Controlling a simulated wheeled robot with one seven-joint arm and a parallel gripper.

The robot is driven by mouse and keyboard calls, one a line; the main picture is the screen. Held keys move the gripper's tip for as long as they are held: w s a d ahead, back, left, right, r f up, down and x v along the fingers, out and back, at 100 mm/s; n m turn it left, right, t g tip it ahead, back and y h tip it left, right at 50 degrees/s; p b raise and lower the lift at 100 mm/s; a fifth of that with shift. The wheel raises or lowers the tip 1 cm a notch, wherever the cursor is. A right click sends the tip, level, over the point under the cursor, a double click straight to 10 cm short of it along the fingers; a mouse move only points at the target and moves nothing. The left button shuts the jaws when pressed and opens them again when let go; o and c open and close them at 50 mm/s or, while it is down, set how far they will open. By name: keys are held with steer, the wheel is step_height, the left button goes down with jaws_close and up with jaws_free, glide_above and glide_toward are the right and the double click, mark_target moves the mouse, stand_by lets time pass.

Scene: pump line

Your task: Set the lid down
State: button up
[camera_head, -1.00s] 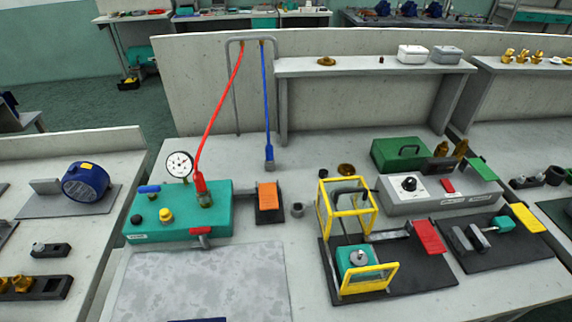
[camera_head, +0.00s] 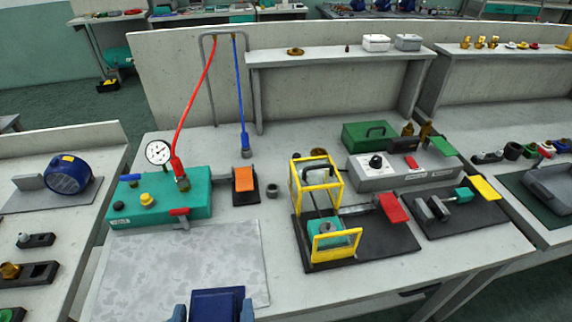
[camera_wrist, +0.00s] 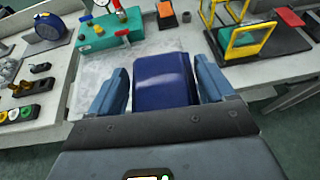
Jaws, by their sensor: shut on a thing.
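A dark blue, boxy lid (camera_wrist: 163,82) is between the fingers of my gripper (camera_wrist: 164,76) in the wrist view. My gripper is shut on it, with one blue-grey finger on each side. In the head view the lid (camera_head: 217,306) shows at the bottom edge, in front of the mottled grey plate (camera_head: 185,260) on the bench. The lid's underside is hidden, and I cannot tell its height above the bench.
A yellow-framed fixture (camera_head: 318,186) on a black base stands to the right. An orange-topped block (camera_head: 243,180) is between them. The grey plate looks clear.

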steer(key=w+d+f+m+h, duration=0.1)
steer(key=w+d+f+h, duration=0.1)
steer(key=w+d, duration=0.5)
steer(key=w+d+f+m+h, duration=0.1)
steer(key=w+d+f+m, duration=0.1)
steer(key=w+d, duration=0.55)
steer(key=w+d+f+m+h, duration=0.15)
steer(key=w+d, duration=0.25)
steer(key=d, duration=0.4)
steer(key=w+d+m+h, duration=0.15)
steer(key=w+d, duration=0.25)
steer(key=d, duration=0.5)
steer(key=shift+n, duration=0.3)
step_height(320, 180, down, 10)
steer(key=b, duration=1)
steer(key=shift+f, duration=0.1)
steer(key=p, duration=0.2)
steer(key=r+n+y+p, duration=0.1)
steer(key=p, duration=0.2)
steer(key=shift+s+a+n, duration=0.1)
steer(key=shift+s+n, duration=0.2)
steer(key=shift+s, duration=0.05)
steer(key=p, duration=0.1)
steer(key=n+y+p, duration=0.1)
steer(key=p, duration=0.1)
steer(key=shift+s+r, duration=0.15)
steer(key=shift+s, duration=0.2)
steer(key=shift+s+n+y+p, duration=0.45)
steer(key=shift+y+p, duration=0.25)
steer(key=shift+p, duration=0.3)
